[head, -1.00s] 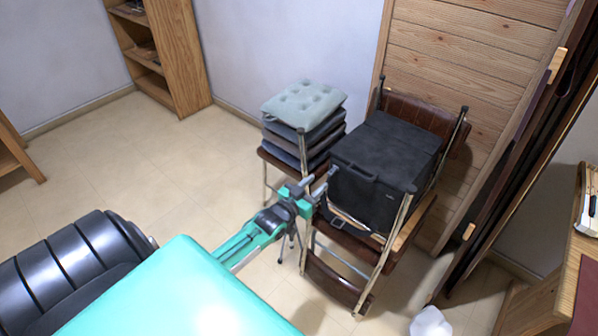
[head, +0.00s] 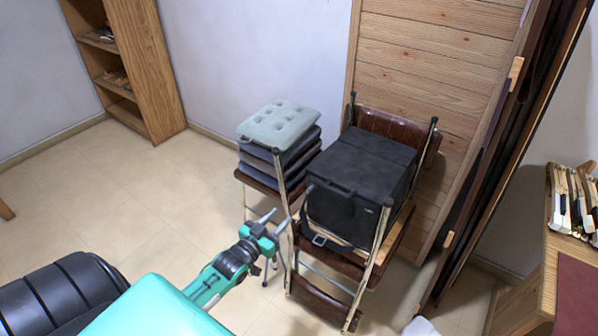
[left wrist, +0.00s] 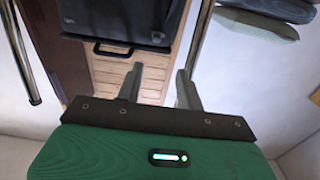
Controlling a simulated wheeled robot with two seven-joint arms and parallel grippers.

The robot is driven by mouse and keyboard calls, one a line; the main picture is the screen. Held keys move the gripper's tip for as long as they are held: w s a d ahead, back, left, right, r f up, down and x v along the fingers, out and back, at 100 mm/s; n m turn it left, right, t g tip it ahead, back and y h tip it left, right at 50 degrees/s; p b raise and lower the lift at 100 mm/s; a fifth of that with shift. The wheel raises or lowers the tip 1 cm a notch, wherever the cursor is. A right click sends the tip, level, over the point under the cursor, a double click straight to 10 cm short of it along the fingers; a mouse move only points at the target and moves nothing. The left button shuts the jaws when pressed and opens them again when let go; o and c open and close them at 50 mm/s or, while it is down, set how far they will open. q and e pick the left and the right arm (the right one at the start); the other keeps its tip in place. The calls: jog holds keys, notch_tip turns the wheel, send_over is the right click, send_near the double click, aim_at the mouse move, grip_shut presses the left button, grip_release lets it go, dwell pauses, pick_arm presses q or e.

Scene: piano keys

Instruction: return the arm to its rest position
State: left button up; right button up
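My left gripper (head: 272,221) reaches out over the floor in front of two folding chairs, its fingers spread with nothing between them. In the left wrist view my left gripper (left wrist: 160,90) shows two fingers standing apart and empty. The black box (head: 360,185) rests on the right chair and also shows ahead of the fingers in the left wrist view (left wrist: 115,20). Whether the fingers touch the left chair's metal frame is hard to tell from the head view. My right gripper is not in view.
Folded cushions (head: 280,125) are stacked on the left chair. A wooden shelf (head: 150,80) stands at the back left. A wooden piece of furniture with white and dark keys (head: 572,205) is at the right edge. The tiled floor (head: 110,190) on the left is clear.

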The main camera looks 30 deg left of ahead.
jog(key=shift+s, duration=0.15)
